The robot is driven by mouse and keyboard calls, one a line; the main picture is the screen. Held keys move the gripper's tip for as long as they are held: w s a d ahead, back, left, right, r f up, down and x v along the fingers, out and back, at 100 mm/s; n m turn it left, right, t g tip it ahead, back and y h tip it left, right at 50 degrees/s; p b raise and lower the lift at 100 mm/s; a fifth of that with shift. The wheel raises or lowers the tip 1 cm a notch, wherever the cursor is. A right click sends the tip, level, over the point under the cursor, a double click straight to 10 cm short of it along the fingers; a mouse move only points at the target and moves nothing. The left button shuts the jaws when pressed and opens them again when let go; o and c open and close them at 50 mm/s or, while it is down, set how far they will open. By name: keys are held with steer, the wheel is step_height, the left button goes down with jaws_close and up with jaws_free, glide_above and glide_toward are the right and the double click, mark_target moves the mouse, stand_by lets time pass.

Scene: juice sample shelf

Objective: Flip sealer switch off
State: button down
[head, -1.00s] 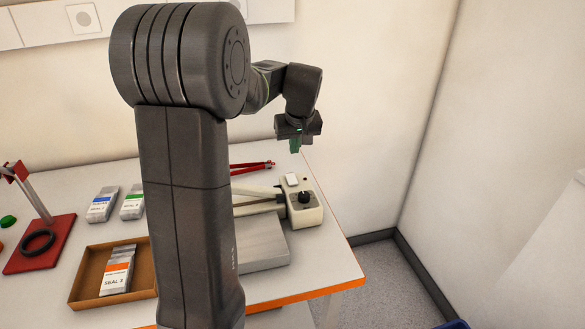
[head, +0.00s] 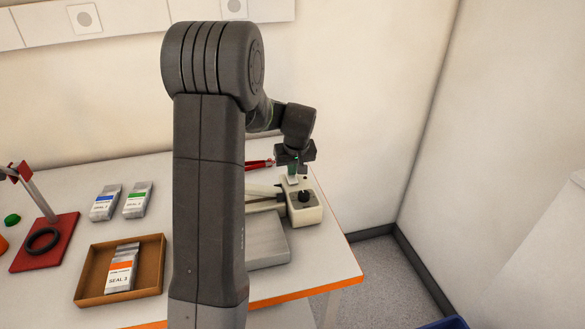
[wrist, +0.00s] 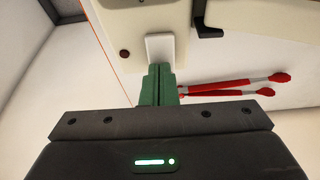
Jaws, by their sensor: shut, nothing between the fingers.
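The sealer (head: 304,213) is a cream box with a black knob (head: 304,196) on top, standing near the right end of the table. Its white rocker switch (wrist: 160,47) shows in the wrist view, beside a small dark red round spot (wrist: 125,54). My gripper (head: 293,178) is above the back part of the sealer. In the wrist view its green fingers (wrist: 160,72) are shut with nothing between them, and their tips are at the near edge of the switch. I cannot tell whether they touch it. In the head view the fingers partly hide the switch.
Red-handled tongs (wrist: 235,86) lie beside the sealer. A cardboard tray (head: 85,299) with SEAL packets, two packet stacks (head: 138,200) and a red stand (head: 50,255) are on the left. The wall is close behind the table.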

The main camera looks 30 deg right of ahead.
steer(key=shift+f, duration=0.15)
steer(key=shift+w+f+b, duration=0.1)
steer(key=shift+f+b, duration=0.1)
steer(key=shift+b, duration=0.25)
steer(key=shift+r, duration=0.15)
steer(key=shift+s, duration=0.2)
steer(key=shift+s+a, duration=0.1)
steer(key=shift+s, duration=0.05)
steer(key=shift+s+a, duration=0.15)
steer(key=shift+s, duration=0.35)
